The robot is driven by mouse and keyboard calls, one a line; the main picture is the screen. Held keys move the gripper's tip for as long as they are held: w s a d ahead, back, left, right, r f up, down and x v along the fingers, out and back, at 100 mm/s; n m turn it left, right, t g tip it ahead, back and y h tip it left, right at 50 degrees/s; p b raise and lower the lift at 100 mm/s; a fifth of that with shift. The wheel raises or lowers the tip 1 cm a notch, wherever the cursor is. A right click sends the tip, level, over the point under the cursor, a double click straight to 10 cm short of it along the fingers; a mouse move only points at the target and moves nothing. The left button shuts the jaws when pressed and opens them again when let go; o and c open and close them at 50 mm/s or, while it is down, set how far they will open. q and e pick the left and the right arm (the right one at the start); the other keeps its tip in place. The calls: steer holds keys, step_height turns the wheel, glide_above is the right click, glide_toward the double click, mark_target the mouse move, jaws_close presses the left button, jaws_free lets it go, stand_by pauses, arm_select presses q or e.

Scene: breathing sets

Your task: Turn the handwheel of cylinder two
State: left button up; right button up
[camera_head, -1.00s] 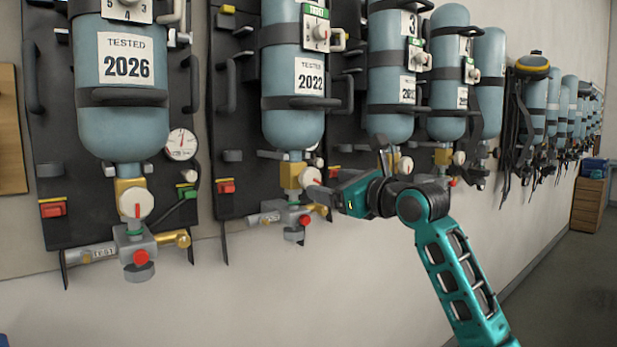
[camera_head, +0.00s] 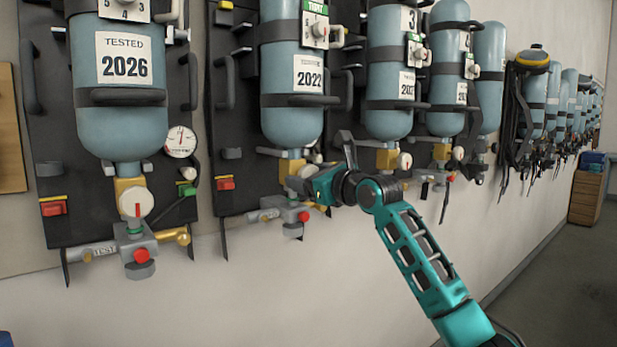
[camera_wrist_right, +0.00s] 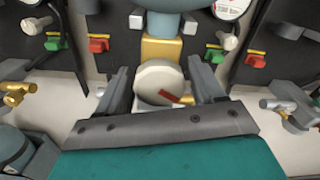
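Cylinder two (camera_head: 292,115) is the blue-grey bottle labelled 2022, mounted upright on a dark backplate. In the head view its handwheel is largely hidden by my right gripper (camera_head: 297,184), which reaches in from the right. In the right wrist view the round white handwheel (camera_wrist_right: 156,82) sits below a brass block (camera_wrist_right: 161,50). Its red mark points right and slightly down. My right gripper (camera_wrist_right: 161,85) has one finger on each side of the wheel. The fingers look open, with narrow gaps beside the wheel; contact is not clear. My left gripper is not in view.
Cylinder one (camera_head: 122,125), labelled 2026, hangs at the left; its white handwheel (camera_head: 136,203) has its red mark vertical. More cylinders (camera_head: 389,100) line the wall to the right. A grey valve fitting with a red knob (camera_head: 303,216) sits just below my right gripper.

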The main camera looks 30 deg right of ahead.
steer(key=c, duration=0.8)
